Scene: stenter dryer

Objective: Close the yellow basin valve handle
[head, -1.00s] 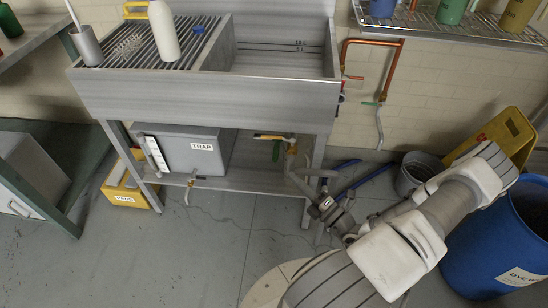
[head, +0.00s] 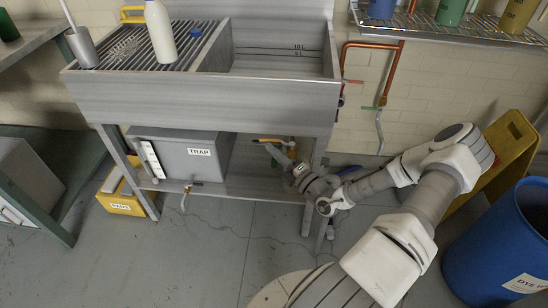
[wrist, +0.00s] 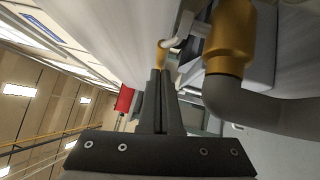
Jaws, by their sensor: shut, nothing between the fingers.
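The yellow valve handle (head: 267,140) lies roughly level under the basin (head: 205,105), beside a brass fitting (head: 291,150). My gripper (head: 270,149) is shut and empty, its tips close below the handle in the head view; I cannot tell whether they touch it. In the wrist view my gripper's fingers (wrist: 160,78) are pressed together. A small yellow-brass piece (wrist: 161,52) shows just past the tips; I cannot tell if it is the handle. A large brass fitting (wrist: 231,40) with a grey pipe (wrist: 250,108) is right of the fingers.
A grey TRAP box (head: 185,155) stands on the shelf left of my gripper. A red part (wrist: 124,100) is left of the fingers in the wrist view. A blue drum (head: 495,235) and a yellow floor sign (head: 508,150) stand right of my arm.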

